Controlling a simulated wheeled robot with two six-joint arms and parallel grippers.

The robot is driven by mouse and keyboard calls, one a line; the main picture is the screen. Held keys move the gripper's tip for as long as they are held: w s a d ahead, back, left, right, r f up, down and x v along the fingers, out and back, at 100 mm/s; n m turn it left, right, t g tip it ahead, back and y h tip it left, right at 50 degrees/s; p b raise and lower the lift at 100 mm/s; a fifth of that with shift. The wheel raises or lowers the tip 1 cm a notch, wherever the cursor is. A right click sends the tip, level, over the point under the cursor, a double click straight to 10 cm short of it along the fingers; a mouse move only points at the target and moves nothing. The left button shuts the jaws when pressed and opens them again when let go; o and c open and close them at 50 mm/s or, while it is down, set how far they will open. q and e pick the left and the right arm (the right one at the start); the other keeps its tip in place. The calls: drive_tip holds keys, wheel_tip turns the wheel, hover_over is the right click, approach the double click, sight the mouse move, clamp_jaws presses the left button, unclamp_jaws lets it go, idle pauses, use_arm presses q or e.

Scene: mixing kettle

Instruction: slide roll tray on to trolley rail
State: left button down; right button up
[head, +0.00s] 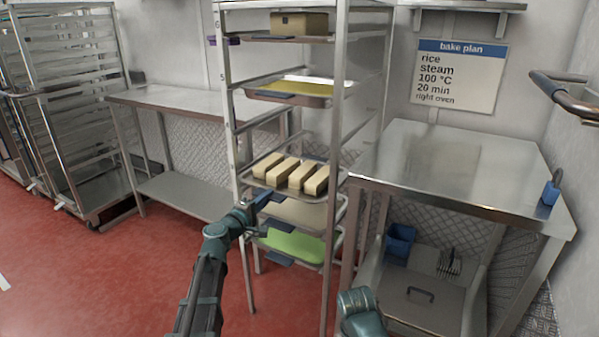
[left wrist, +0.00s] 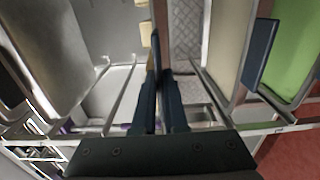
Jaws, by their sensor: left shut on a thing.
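The roll tray (head: 283,190), a shallow metal tray with several pale loaf-shaped rolls (head: 290,174) on it, is at mid height in the trolley (head: 333,130), between its uprights. I cannot tell whether its edges rest on the rails. My left gripper (head: 262,199) is at the tray's front edge, shut on its blue handle. In the left wrist view the fingers (left wrist: 160,95) are closed together, with the rolls (left wrist: 146,38) beyond them; the handle is mostly hidden. Only a teal part of my right arm shows at the bottom; its gripper is out of view.
A beige tray (head: 300,213) and a green tray (head: 293,245) are below; a yellow tray (head: 300,88) and a box-bearing top tray (head: 262,38) are above. Steel tables stand left (head: 180,98) and right (head: 455,165). Another rack (head: 75,80) stands far left. The red floor at left is clear.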

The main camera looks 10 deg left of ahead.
use_arm(q)
drive_tip(key=shift+v, duration=2.5)
drive_tip(key=c, duration=0.9)
unclamp_jaws()
drive_tip(key=shift+o, duration=0.3)
drive_tip(key=o, duration=0.4)
drive_tip(key=shift+o, duration=0.2)
drive_tip(key=v, duration=0.7)
